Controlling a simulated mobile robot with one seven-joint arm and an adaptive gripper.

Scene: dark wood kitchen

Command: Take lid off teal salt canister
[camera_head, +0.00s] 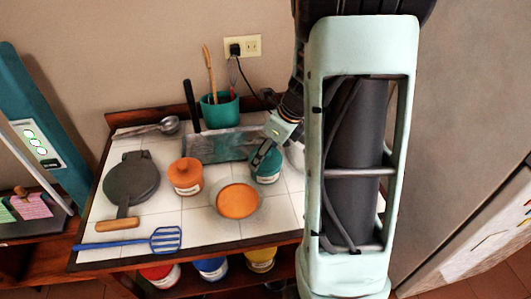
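The teal salt canister (268,177) stands on the white tiled tabletop, with a pale label on its front. My gripper (259,160) is at its top, coming down from the upper right. The fingers overlap the lid area, so I cannot tell whether they touch or grip the lid. The lid is mostly hidden behind the fingers, and it looks to be on the canister. My arm covers the right side of the picture.
An orange lidded canister (186,177) and an orange bowl-like item (238,201) stand close by on the left. A grey metal box (215,147) and a teal utensil pot (220,112) are behind. A dark round press (131,180) and blue spatula (130,243) lie left.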

